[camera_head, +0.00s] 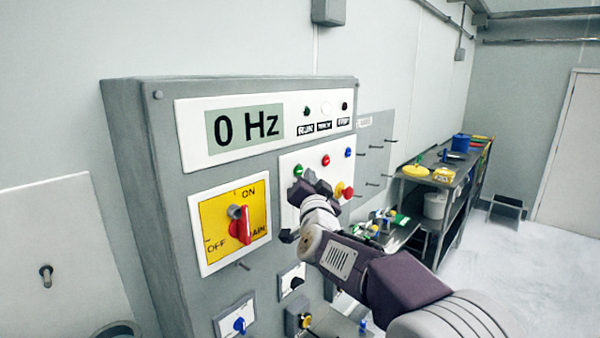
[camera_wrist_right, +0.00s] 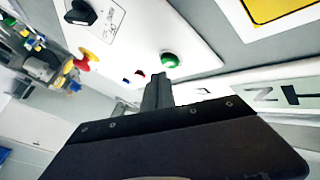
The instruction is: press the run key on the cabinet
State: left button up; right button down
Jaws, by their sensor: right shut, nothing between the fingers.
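The grey cabinet (camera_head: 165,205) has a display (camera_head: 245,126) reading "0 Hz". A green button (camera_head: 298,171), which fits the run key, sits on a white panel beside a red and a blue one; no lettering on it is legible. The green button also shows in the right wrist view (camera_wrist_right: 170,60). My right gripper (camera_head: 309,180) is shut and empty, close to the green button. In the right wrist view its fingertips (camera_wrist_right: 158,82) lie just beside the button; I cannot tell whether they touch. My left gripper is not in view.
A red rotary switch (camera_head: 242,226) on a yellow plate is at the panel's left. A red mushroom button (camera_head: 347,192) is right of my gripper. Dark knobs and a blue knob (camera_head: 239,325) sit lower down. A metal shelf (camera_head: 440,210) with tools stands at the right.

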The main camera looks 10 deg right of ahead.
jog(key=shift+w+a, duration=0.2)
jog(key=shift+w, duration=0.1)
jog(key=shift+w+a+r+p, duration=0.1)
jog(key=shift+w+a+p, duration=0.2)
jog(key=shift+p, duration=0.1)
dwell(0.7)
jog(key=shift+d, duration=0.1)
jog(key=shift+s+d+b, duration=0.4)
jog(key=shift+s+b, duration=0.2)
jog(key=shift+b, duration=0.1)
